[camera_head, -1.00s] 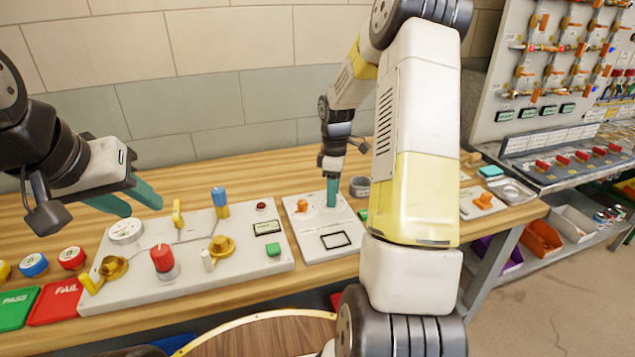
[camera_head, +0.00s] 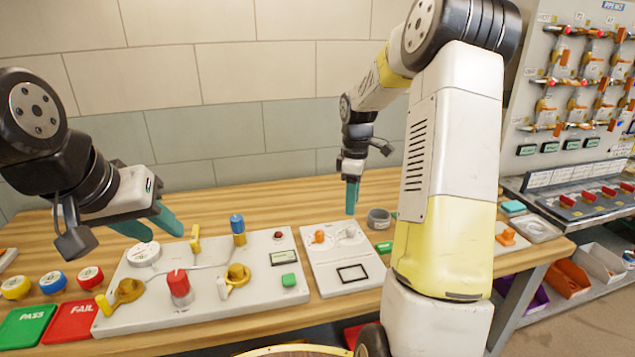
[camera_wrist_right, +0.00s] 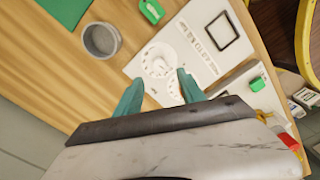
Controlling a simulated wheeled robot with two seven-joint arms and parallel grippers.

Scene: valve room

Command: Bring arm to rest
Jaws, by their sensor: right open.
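My right gripper (camera_head: 352,196) hangs with teal fingers pointing down above the back edge of the small white panel (camera_head: 345,262). In the right wrist view its two fingers (camera_wrist_right: 160,92) are spread with nothing between them, over the panel's pale dial (camera_wrist_right: 160,60). My left gripper (camera_head: 153,222) is at the left, above the back of the large white valve panel (camera_head: 215,306). Its two teal fingers are apart and nothing shows between them.
The large panel carries a red knob (camera_head: 178,284), a blue-topped valve (camera_head: 238,226) and yellow handles. Left of it are a green PASS plate (camera_head: 25,327), a red FAIL plate (camera_head: 72,321) and caps. A grey ring (camera_head: 379,218) stands right of my right gripper.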

